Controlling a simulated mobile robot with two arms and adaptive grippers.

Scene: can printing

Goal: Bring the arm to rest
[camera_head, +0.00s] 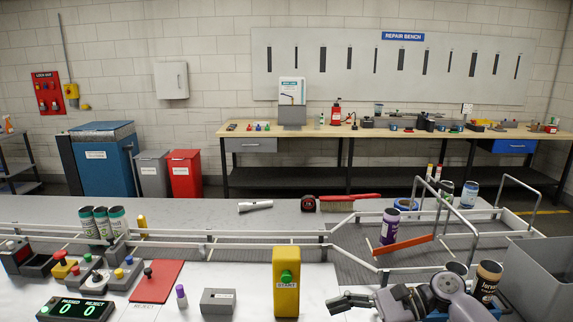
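My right arm reaches in from the bottom right, low over the front of the white worktop. Its gripper (337,303) points left, close to the right of the yellow START post (287,285). I see nothing held in it, but its finger gap is not clear at this angle. My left gripper is not in view. A purple can (388,226) stands on the conveyor by an orange diverter bar (403,245). Several green-and-white cans (102,223) stand at the left of the line.
Dark cans (487,280) stand just behind my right arm, beside a grey bin (545,268). Conveyor rails (255,236) cross the middle. A red REJECT mat (156,281), a purple-capped marker (181,296), a grey box (218,301) and a counter display (75,309) occupy the front left.

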